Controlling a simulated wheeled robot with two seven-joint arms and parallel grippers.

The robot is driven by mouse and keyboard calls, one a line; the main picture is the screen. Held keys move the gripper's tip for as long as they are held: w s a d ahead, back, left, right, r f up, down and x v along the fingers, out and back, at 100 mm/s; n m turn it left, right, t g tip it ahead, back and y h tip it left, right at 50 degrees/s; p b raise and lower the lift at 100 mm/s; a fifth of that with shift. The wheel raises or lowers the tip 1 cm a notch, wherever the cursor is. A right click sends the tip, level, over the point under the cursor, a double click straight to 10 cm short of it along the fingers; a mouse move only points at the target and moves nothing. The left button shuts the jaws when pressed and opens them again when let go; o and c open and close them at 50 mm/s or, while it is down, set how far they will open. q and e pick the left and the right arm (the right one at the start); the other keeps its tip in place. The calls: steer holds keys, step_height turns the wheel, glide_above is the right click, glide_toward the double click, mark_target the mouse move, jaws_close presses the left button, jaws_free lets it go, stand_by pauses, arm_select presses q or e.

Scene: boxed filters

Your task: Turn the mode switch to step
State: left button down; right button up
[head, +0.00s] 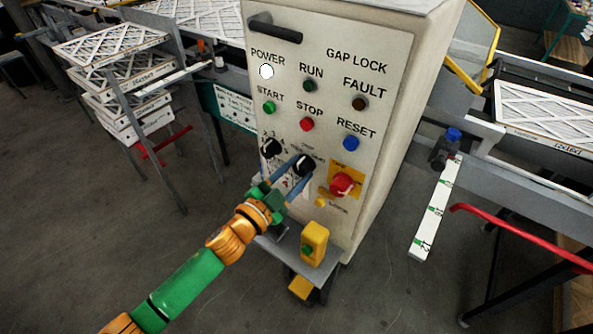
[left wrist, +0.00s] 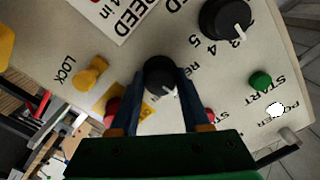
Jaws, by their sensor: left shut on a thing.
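The mode switch (head: 305,163) is a black round knob on the front of the pale control cabinet, right of the speed dial (head: 271,147). My left gripper (head: 297,173) has its blue fingers shut on this knob. In the left wrist view the switch (left wrist: 159,74) sits between the two fingers of the left gripper (left wrist: 162,84), with a white pointer mark on its lower right side. The position labels around the switch are mostly hidden or too small to read, so its setting cannot be told. My right gripper is not in view.
Close by on the panel are a red knob (head: 341,184) on a yellow plate, a red stop button (head: 306,124) and a blue reset button (head: 351,143). A yellow box with a green button (head: 314,243) stands below. Stacked filters (head: 125,80) are at left.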

arm_select(q)
steer(key=shift+m, duration=0.5)
steer(key=shift+c, duration=1.8)
jaws_free()
steer(key=v, duration=0.7)
steer(key=shift+b, duration=0.45)
steer(key=shift+w, duration=0.1)
